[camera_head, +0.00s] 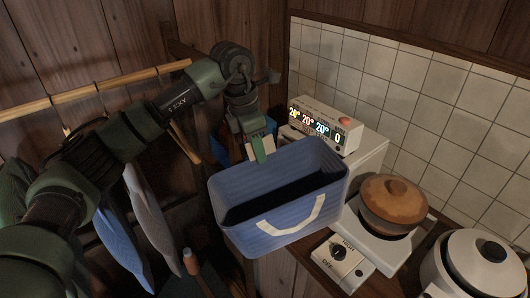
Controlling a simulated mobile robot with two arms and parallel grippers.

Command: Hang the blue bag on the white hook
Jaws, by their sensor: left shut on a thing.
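The blue bag (270,207) hangs in the air in the middle of the view, open at the top and slightly tilted. A white handle (292,219) shows on its near side. My left gripper (262,150) comes down from above and is shut on the bag at its far rim. The bag hides the fingertips' exact grip, so I cannot tell whether they hold the rim or a far handle. I cannot make out the white hook. My right gripper is not in view.
A wooden rod (95,88) runs along the left wall, with grey and blue cloths (150,222) hanging below. A white device with a lit display (325,124), a brown lidded pot (392,203) on a stove (345,258) and a white cooker (475,265) stand right of the bag.

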